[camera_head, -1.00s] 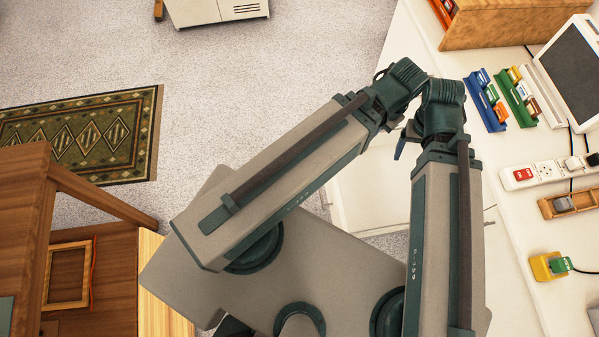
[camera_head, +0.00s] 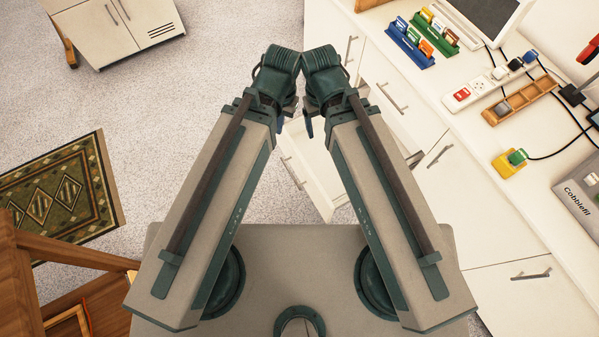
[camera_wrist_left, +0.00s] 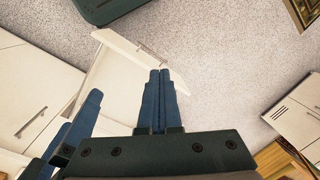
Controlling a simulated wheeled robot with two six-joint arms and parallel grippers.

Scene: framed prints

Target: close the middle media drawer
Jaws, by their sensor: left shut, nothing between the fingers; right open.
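A white drawer (camera_head: 318,167) is pulled out from the white cabinet and shows between my forearms in the head view. Its front carries a bar handle. In the left wrist view the drawer front (camera_wrist_left: 125,48) lies beyond my fingers; whether it is the middle one cannot be told. My left gripper (camera_head: 280,124) is shut and empty; its paired blue fingers (camera_wrist_left: 160,72) overlap the drawer in the wrist view, with contact unclear. My right gripper (camera_head: 309,128) is open beside it; its fingers also show at the left of the wrist view (camera_wrist_left: 70,128).
The white counter (camera_head: 440,95) holds colored racks (camera_head: 410,45), a power strip (camera_head: 490,85), a wooden tray (camera_head: 520,100) and a yellow block (camera_head: 508,164). A wooden frame (camera_head: 60,250) stands at lower left. Carpet (camera_head: 190,120) is open left of the drawer, with a patterned rug (camera_head: 60,200).

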